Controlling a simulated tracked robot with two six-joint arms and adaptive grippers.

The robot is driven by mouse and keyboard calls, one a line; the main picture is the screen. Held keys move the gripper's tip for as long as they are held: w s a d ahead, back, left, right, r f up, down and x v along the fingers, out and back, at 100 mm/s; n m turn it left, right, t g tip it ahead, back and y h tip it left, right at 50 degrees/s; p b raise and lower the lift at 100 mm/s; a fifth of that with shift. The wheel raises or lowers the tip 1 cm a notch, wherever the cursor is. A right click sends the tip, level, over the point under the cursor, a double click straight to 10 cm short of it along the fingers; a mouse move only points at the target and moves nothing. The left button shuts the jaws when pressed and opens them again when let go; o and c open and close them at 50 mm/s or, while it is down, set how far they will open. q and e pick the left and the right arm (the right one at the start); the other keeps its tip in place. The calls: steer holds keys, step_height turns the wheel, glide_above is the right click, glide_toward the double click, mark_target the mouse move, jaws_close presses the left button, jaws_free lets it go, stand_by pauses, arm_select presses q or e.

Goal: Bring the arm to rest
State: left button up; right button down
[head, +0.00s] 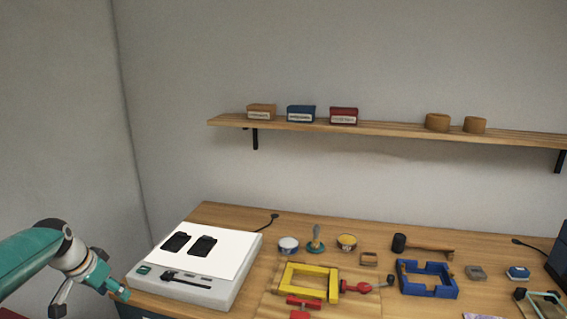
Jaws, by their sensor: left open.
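My left arm comes in from the left edge in teal and grey. Its gripper (92,300) hangs at the lower left, beside the front left corner of the workbench (222,213). Its fingers are spread and nothing shows between them. It is left of the white light box (215,290) and appears apart from it. My right gripper is not in view.
Two dark pieces (203,245) lie on the light box. A yellow frame (332,285), a red clamp (362,287), a blue frame (428,291) and a mallet (400,243) lie to the right. A shelf (390,130) holds boxes above.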

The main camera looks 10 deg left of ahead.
arm_select(q)
steer(key=s+d+f+m+g+h, duration=0.1)
steer(key=s+d+f+g+h, duration=0.15)
steer(key=d+f, duration=0.85)
steer(key=s+d+f+m+g+h, duration=0.1)
steer(key=s+d+f+m+g, duration=0.15)
steer(key=d+f, duration=0.85)
steer(key=s+d+f+n, duration=0.3)
steer(key=s+d+f, duration=0.2)
steer(key=s+d, duration=0.2)
steer(key=s+d+f+n+t, duration=0.1)
steer(key=s+d+f+n, duration=0.2)
steer(key=s, duration=0.9)
steer(key=shift+s+d+f, duration=0.15)
steer(key=shift+d+f, duration=1.65)
steer(key=shift+d, duration=0.35)
steer(key=shift+n, duration=0.25)
